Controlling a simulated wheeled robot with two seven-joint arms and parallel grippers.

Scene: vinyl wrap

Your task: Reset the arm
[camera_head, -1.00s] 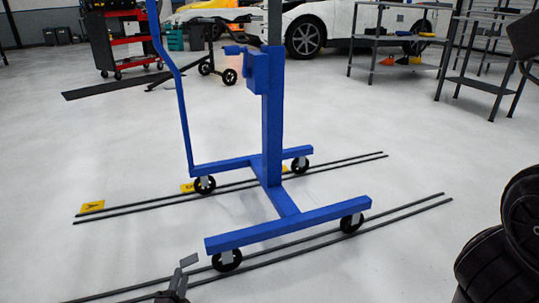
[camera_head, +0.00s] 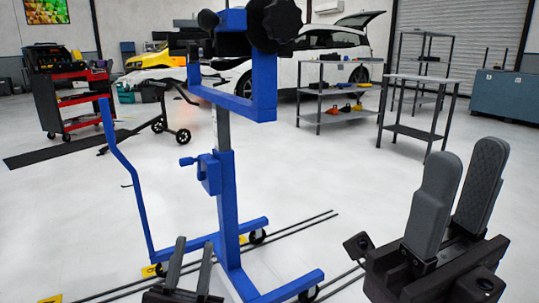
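My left gripper (camera_head: 194,243) is at the bottom edge, left of centre, in front of the base of a blue wheeled stand (camera_head: 228,205). Its two grey fingers point up with a gap between them and nothing in it. My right gripper (camera_head: 468,150) is large and close at the lower right. Its two thick grey fingers point up and stand apart, with nothing seen between them. Both grippers appear clear of the stand. Most of both arms is out of view.
Dark floor rails (camera_head: 290,232) run under the stand. A red tool cart (camera_head: 72,100) stands at the left. Grey shelves (camera_head: 336,95) and a metal table (camera_head: 420,105) stand behind, with a white car (camera_head: 315,45) beyond. Open floor lies between.

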